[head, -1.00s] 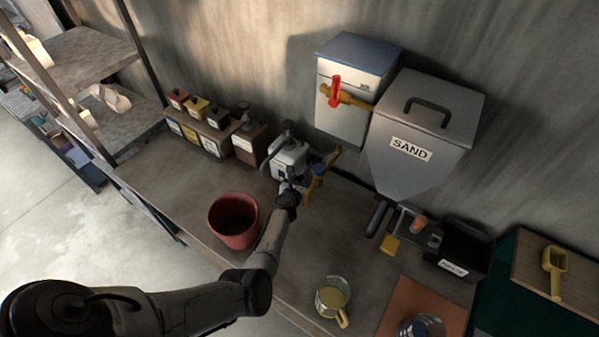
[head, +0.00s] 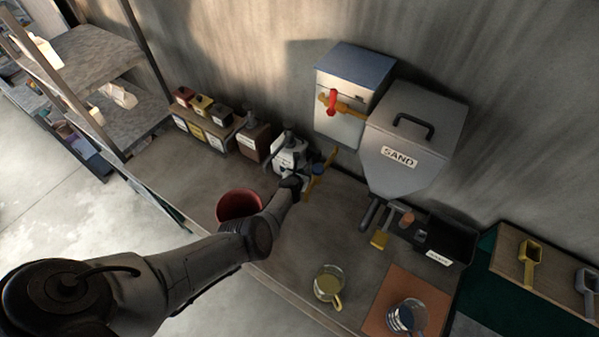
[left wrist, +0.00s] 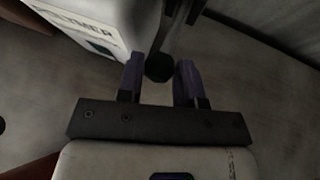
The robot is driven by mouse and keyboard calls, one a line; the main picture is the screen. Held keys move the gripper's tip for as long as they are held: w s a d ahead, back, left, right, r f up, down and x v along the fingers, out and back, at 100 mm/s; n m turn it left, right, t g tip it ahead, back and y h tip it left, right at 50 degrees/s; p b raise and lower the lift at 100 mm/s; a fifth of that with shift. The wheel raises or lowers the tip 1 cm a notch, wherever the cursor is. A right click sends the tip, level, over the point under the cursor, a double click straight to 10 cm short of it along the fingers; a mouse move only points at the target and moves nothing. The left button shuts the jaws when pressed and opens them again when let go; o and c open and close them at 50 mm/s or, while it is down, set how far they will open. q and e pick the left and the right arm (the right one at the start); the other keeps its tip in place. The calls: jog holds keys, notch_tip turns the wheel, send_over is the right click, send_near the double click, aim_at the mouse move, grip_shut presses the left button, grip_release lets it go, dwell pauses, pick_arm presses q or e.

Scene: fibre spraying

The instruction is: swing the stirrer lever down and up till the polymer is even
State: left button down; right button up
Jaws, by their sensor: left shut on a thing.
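The white polymer container (head: 291,156) stands on the bench against the wall in the head view. In the left wrist view its lettered white side (left wrist: 85,25) fills the upper left. The dark stirrer lever (left wrist: 171,28) runs down beside it and ends in a round dark knob (left wrist: 159,68). My left gripper (left wrist: 160,80) is shut on this knob, with one finger on each side. In the head view my left gripper (head: 303,184) is at the container's front, partly hidden by my wrist. The polymer inside cannot be seen. My right gripper is not in view.
A red bucket (head: 236,203) stands close beside my left forearm. A yellow bracket (head: 322,176) is just right of the gripper. A sand hopper (head: 415,125), a glass jug (head: 328,283) and a dark bin (head: 448,240) are farther right.

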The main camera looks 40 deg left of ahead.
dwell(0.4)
pick_arm(q)
jog(key=c, duration=0.8)
grip_release()
